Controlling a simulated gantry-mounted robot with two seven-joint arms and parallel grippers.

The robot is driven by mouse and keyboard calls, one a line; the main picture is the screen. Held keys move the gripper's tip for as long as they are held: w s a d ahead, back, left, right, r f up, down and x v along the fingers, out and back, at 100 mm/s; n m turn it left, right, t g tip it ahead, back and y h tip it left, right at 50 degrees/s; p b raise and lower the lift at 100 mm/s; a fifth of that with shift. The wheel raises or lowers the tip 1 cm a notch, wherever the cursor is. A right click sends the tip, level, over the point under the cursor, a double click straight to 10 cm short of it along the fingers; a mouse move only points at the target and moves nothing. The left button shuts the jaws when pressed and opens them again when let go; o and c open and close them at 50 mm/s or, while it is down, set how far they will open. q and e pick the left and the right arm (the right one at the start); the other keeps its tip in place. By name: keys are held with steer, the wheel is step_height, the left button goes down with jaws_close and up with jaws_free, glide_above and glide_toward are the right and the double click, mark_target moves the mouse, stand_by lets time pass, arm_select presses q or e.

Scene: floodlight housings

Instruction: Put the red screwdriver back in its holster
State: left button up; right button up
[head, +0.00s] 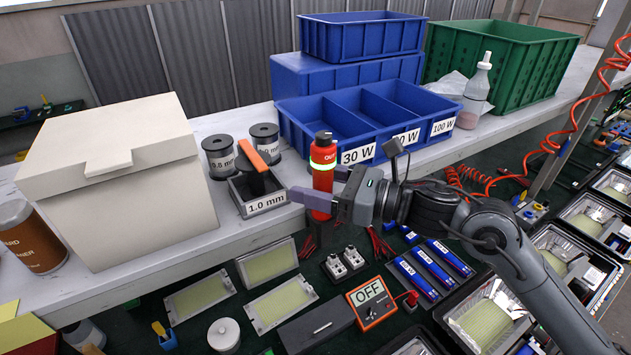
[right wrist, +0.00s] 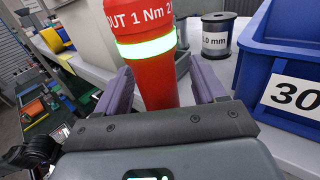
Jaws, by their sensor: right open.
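The red screwdriver (head: 323,160) stands upright at the front edge of the white bench, with a glowing green ring and the lettering OUT. It also shows large in the right wrist view (right wrist: 155,75). My right gripper (head: 322,187) is open, with its purple fingers on either side of the screwdriver's red body. In the right wrist view the body stands between the two fingertips (right wrist: 163,90), with a small gap at the right finger. A dark part (head: 318,235) shows below the red body; I cannot tell whether it is the holster. My left gripper is not in view.
A box marked 1.0 mm (head: 266,204) with an orange-handled tool stands left of the screwdriver. A blue divided bin (head: 357,152) stands close behind it. A large cream box (head: 140,220) is at left. Below lie a multimeter (head: 371,303), panels and blue modules.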

steer(key=shift+f, duration=0.15)
steer(key=shift+d, duration=0.1)
steer(key=shift+s+d, duration=0.1)
steer(key=shift+d, duration=0.15)
arm_select(q)
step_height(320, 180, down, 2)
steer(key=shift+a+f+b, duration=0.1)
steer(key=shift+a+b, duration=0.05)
steer(key=shift+b, duration=0.9)
arm_select(e)
steer(key=v, duration=1)
